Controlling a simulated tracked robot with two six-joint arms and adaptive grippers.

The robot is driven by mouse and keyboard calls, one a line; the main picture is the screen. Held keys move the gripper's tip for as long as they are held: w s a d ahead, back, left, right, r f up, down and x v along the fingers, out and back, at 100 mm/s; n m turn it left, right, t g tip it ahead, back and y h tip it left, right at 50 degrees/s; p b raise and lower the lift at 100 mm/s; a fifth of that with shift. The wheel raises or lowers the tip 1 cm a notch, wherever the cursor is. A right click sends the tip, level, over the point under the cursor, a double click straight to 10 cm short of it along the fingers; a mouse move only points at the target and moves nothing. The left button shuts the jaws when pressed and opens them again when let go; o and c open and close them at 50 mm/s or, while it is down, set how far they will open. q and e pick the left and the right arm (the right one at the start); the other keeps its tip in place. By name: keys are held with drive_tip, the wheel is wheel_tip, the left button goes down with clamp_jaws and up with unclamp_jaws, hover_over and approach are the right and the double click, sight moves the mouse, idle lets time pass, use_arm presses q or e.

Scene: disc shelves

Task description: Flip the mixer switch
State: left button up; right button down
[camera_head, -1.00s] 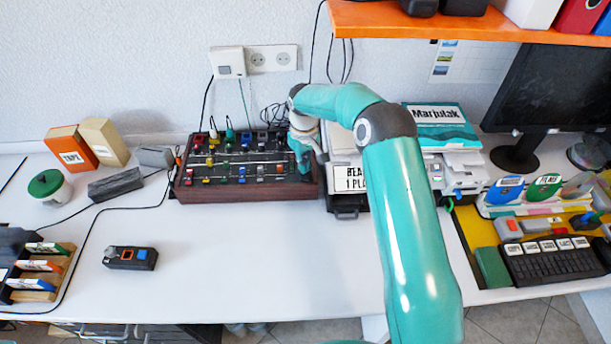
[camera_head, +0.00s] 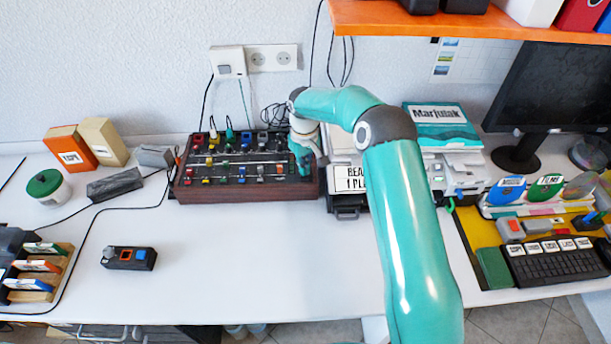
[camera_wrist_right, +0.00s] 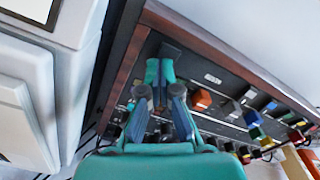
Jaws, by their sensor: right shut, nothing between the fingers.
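The mixer (camera_head: 240,192) is a dark panel in a brown wooden frame, with rows of coloured knobs and sliders, at the back of the desk. It also shows in the right wrist view (camera_wrist_right: 205,68), tilted across the picture. My right gripper (camera_head: 305,170) is over the mixer's right end in the head view. In the wrist view its fingertips (camera_wrist_right: 160,72) are together with nothing between them, close over the panel beside a dark switch (camera_wrist_right: 171,50). Whether they touch the switch I cannot tell. My left gripper is not in view.
Right of the mixer stands a black box with a white label (camera_head: 352,180), close to my right arm. A small black switch box (camera_head: 129,258) lies on the desk at the left. The desk front (camera_head: 260,265) is clear. An orange shelf (camera_head: 450,22) hangs above right.

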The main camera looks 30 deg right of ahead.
drive_tip(key=shift+f, duration=0.1)
drive_tip(key=shift+r+p, duration=0.6)
drive_tip(key=shift+r, duration=0.2)
drive_tip(key=shift+r+p, duration=1.6)
drive_tip(key=shift+r, duration=1.1)
